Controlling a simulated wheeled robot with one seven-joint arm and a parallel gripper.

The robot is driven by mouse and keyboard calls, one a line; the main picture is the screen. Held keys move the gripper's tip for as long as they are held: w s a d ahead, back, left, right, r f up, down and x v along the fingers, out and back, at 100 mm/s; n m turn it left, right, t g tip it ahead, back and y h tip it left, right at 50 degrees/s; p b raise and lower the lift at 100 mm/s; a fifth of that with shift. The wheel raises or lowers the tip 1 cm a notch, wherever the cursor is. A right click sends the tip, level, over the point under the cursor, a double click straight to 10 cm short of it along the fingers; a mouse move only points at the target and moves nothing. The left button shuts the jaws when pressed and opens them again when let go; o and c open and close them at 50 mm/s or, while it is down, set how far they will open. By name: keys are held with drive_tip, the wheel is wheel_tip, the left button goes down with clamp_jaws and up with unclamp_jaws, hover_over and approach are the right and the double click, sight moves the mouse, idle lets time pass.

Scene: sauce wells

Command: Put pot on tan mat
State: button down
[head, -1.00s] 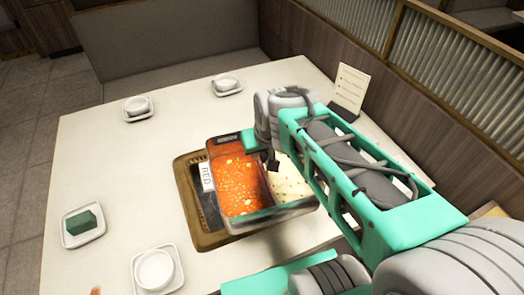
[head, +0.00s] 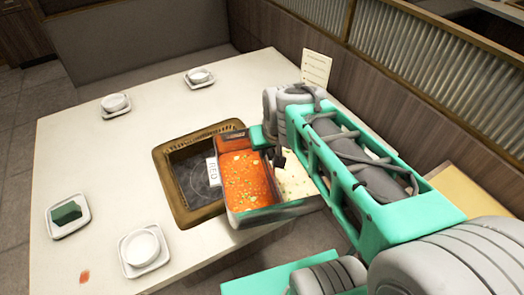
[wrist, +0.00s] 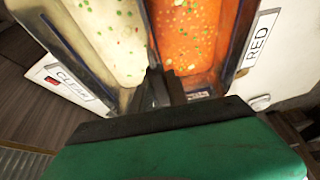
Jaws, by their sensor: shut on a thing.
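The pot (head: 262,219) is a two-part metal pot. Orange-red broth is in its left half and pale broth in its right half, in the head view. In the wrist view the pot (wrist: 232,50) shows both halves with RED and CLEAR labels. My gripper (head: 277,150) is shut on the pot at its far side, near the divider; in the wrist view its dark fingers (wrist: 163,88) meet the pot there. The pot overlaps the right part of the burner recess and reaches the table's edge. A flat tan surface (head: 468,192), possibly the tan mat, shows at the right, partly behind my arm.
The brown-framed burner recess (head: 180,185) is in the white table (head: 95,190). Plates with bowls (head: 145,250) and a plate with a green block (head: 68,214) stand left. A menu card (head: 316,68) stands behind my arm. A wood-panelled partition (head: 410,120) runs along the right.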

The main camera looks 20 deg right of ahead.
drive_tip(key=d+m, duration=0.1)
drive_tip(key=d, duration=0.4)
drive_tip(key=d+r+m+h, duration=0.1)
drive_tip(key=d, duration=0.4)
drive_tip(key=w+d+r+m+p, duration=0.1)
drive_tip(key=d+m, duration=0.1)
drive_tip(key=d, duration=0.3)
drive_tip(key=shift+d+h, duration=0.15)
drive_tip(key=shift+h, duration=0.15)
drive_tip(key=s+d+r+m+g+h+p, duration=0.1)
drive_tip(key=s+d+m, duration=0.15)
drive_tip(key=d, duration=0.65)
drive_tip(key=s+d+m, duration=0.2)
drive_tip(key=s+d, duration=0.2)
drive_tip(key=d, duration=0.4)
drive_tip(key=s+d+f+m+g, duration=0.1)
drive_tip(key=s+d+m, duration=0.2)
drive_tip(key=s+d, duration=0.7)
drive_tip(key=s+d+f+m+g+h, duration=0.1)
drive_tip(key=s+d+m, duration=0.2)
drive_tip(key=s+d, duration=0.7)
drive_tip(key=shift+s+f+h, duration=0.3)
drive_tip(key=shift+s+f, duration=0.1)
drive_tip(key=shift+s, duration=2.8)
drive_tip(key=shift+f+m, duration=0.25)
drive_tip(key=shift+f, duration=0.1)
